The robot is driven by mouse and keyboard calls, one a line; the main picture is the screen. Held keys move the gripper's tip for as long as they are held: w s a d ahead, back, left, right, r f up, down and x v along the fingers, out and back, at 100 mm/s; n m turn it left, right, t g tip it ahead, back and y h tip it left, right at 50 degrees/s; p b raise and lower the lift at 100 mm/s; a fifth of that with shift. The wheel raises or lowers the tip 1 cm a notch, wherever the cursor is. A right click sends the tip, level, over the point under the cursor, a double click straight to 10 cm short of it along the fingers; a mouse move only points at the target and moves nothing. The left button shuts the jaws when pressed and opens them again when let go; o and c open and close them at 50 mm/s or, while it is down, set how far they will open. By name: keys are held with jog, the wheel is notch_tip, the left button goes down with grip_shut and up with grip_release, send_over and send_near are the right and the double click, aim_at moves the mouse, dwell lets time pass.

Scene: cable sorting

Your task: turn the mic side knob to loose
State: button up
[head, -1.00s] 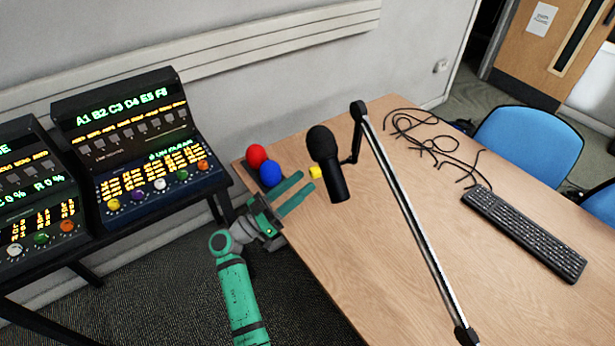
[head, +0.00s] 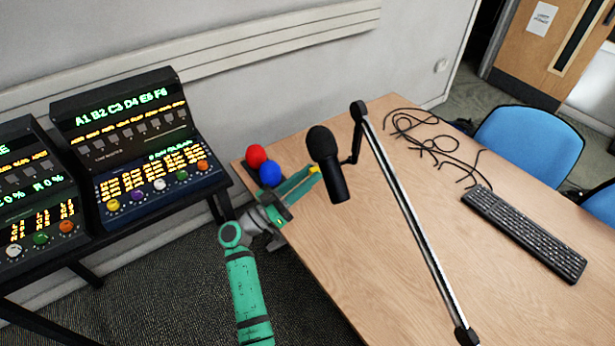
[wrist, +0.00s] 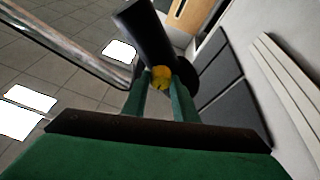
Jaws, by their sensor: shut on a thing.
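The black microphone (head: 328,165) hangs from its boom arm over the left part of the table. Its yellow side knob (head: 313,169) shows as a small patch at my fingertips, on the microphone's left side. My gripper (head: 309,175) is shut on the yellow knob, its green fingers reaching in from the lower left. In the wrist view the yellow knob (wrist: 161,76) sits between the two fingertips, beside the dark microphone body (wrist: 146,34). The knob's turn position cannot be read.
The boom arm (head: 412,220) crosses the table (head: 350,260). Cables (head: 435,145) and a keyboard (head: 523,233) lie to the right. Control panels (head: 130,140) stand at left.

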jog(key=shift+n, duration=0.3)
jog(key=n+y, duration=0.1)
jog(key=n, duration=0.2)
jog(key=n+t+y, duration=0.1)
jog(key=n+y, duration=0.1)
jog(key=n, duration=0.2)
jog(key=n+t+y, duration=0.1)
jog(key=n+y, duration=0.1)
jog(key=n, duration=0.2)
jog(key=shift+s+r, duration=0.15)
jog(key=shift+r, duration=0.05)
jog(key=n, duration=0.2)
jog(key=n+y, duration=0.1)
jog(key=n, duration=0.1)
jog(key=shift+d+r+n+g+y, duration=0.1)
jog(key=shift+n+g+y, duration=0.2)
jog(key=shift+n+g, duration=0.1)
jog(key=n+g, duration=0.1)
jog(key=n, duration=0.2)
jog(key=shift+y, duration=0.4)
jog(key=shift+n, duration=0.3)
jog(key=shift+g, duration=0.3)
jog(key=o, duration=1)
jog(key=shift+o, duration=0.2)
